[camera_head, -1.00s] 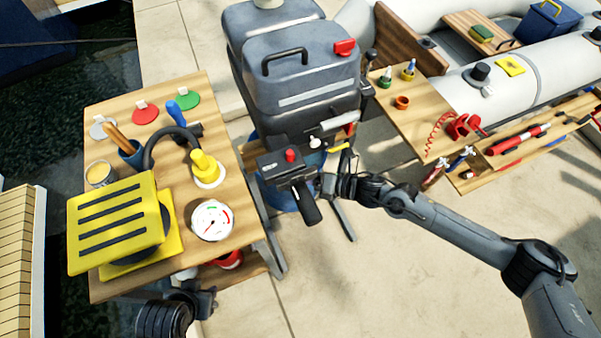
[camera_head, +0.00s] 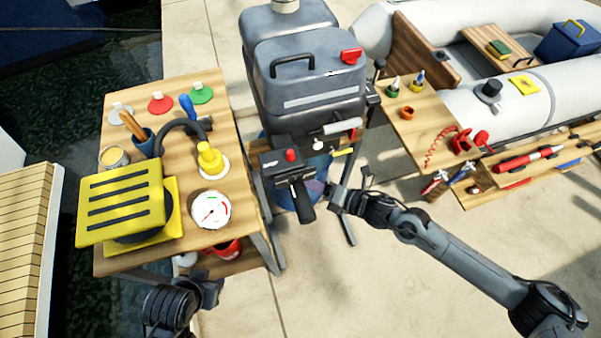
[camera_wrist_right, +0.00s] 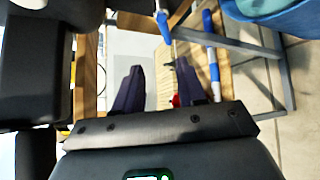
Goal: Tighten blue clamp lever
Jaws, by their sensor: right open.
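The grey outboard motor (camera_head: 308,75) stands at the centre of the head view, with its black tiller handle (camera_head: 301,205) toward me. No blue clamp lever can be made out there. I cannot tell which of these is the clamp lever. My right gripper (camera_head: 337,193) is open and empty, right of the tiller; its two dark fingers show in the wrist view (camera_wrist_right: 160,88). My left gripper (camera_head: 211,290) is low at left, its jaws unclear.
A wooden table (camera_head: 180,85) at left holds a yellow slotted block (camera_head: 121,200), a round gauge (camera_head: 211,210) and several tools. A blue drum (camera_head: 290,195) stands below the motor. A wooden shelf (camera_head: 432,125) and an inflatable boat (camera_head: 545,85) are at right.

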